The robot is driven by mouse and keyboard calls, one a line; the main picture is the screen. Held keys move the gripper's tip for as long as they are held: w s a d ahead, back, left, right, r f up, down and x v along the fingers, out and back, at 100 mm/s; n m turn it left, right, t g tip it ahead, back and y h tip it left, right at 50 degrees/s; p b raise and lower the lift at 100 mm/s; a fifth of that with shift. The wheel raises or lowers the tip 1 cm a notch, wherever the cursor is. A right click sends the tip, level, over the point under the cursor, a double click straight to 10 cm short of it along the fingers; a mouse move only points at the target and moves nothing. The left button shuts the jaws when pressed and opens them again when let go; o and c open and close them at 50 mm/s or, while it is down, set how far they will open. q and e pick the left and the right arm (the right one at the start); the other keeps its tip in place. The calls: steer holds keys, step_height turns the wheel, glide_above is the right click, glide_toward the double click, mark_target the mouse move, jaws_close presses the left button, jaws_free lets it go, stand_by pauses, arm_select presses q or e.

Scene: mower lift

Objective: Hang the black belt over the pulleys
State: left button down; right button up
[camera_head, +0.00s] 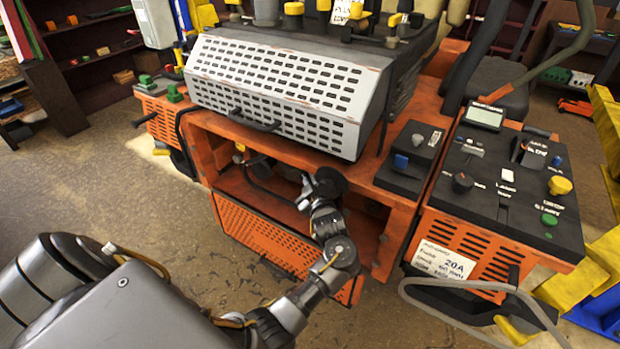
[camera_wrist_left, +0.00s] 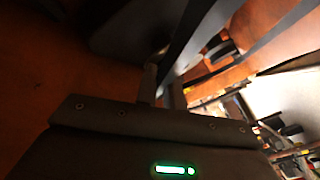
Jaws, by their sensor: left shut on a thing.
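My left gripper (camera_head: 304,190) reaches into the open front of the orange mower body (camera_head: 390,205). In the left wrist view the fingers (camera_wrist_left: 163,86) are shut on the black belt (camera_wrist_left: 192,42), a dark flat strap running up and right. In the head view a thin dark loop (camera_head: 262,187), likely the belt, hangs inside the opening left of the gripper. A dark round part (camera_wrist_left: 125,32), perhaps a pulley, is close beyond the fingers; whether the belt touches it I cannot tell. My right gripper is not in view.
A white perforated cover (camera_head: 275,85) overhangs the opening. An orange grille panel (camera_head: 268,240) lies below it. A control panel (camera_head: 505,185) with knobs and a grey cable (camera_head: 470,290) are at the right. Shelves (camera_head: 95,60) stand behind left. The floor at left is clear.

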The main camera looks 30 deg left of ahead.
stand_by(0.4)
arm_select(q)
steer(key=shift+w+b, duration=1.35)
steer(key=shift+w, duration=0.6)
steer(key=shift+f, duration=0.15)
steer(key=shift+f+b, duration=0.35)
steer(key=shift+b, duration=0.05)
steer(key=c, duration=1.4)
jaws_free()
steer(key=shift+c, duration=0.2)
